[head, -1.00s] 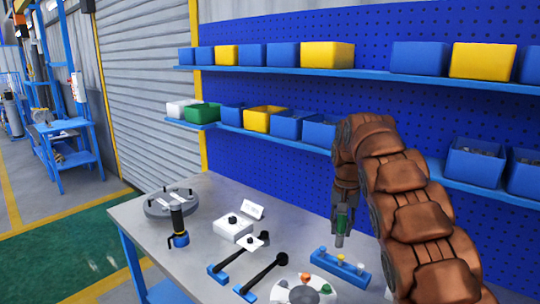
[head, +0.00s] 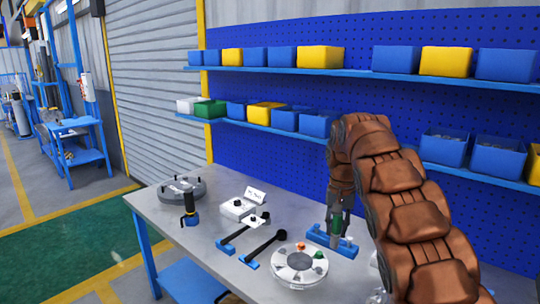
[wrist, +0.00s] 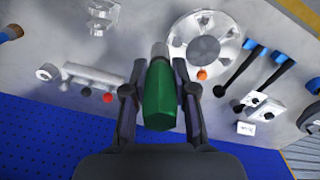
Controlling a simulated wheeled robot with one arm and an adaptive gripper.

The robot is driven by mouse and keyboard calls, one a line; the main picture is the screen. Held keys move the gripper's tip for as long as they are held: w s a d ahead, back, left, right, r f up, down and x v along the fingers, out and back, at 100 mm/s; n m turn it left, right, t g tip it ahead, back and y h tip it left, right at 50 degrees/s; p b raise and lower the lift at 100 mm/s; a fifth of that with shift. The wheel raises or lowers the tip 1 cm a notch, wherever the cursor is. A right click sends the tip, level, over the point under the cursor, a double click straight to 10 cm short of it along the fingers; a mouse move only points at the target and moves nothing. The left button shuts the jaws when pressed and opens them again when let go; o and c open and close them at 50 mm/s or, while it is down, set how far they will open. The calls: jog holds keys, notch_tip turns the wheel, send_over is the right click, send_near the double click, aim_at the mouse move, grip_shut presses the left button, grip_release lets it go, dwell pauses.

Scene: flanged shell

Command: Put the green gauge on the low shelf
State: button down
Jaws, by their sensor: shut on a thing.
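The green gauge (wrist: 159,95) is between the two fingers of my gripper (wrist: 160,92) in the wrist view, with its grey tip pointing away from the palm. In the head view my gripper (head: 338,222) is in front of the blue block (head: 320,240) on the table, and the gauge shows there as a small green patch (head: 336,228). I cannot tell whether its tip touches the block. The low shelf (head: 280,131) is the lower blue ledge on the pegboard wall, behind and above the gripper. My arm hides part of it.
Bins line the low shelf: a green bin (head: 210,110), a yellow bin (head: 265,114) and several blue ones. The table (head: 215,262) holds a white disc (head: 299,262), two black-handled levers (head: 262,244), a white box (head: 237,208) and a round grey fixture (head: 183,190).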

jog(key=shift+w+f, duration=0.55)
jog(key=shift+f, duration=0.3)
jog(key=shift+s+f, duration=0.15)
jog(key=shift+s, duration=0.15)
jog(key=s+f+n, duration=0.1)
jog(key=s+f, duration=0.3)
jog(key=f, duration=0.3)
jog(key=s+f+n, duration=0.2)
jog(key=s+f, duration=0.1)
jog(key=f, duration=0.5)
jog(key=shift+s+f, duration=0.3)
jog(key=shift+s, duration=0.05)
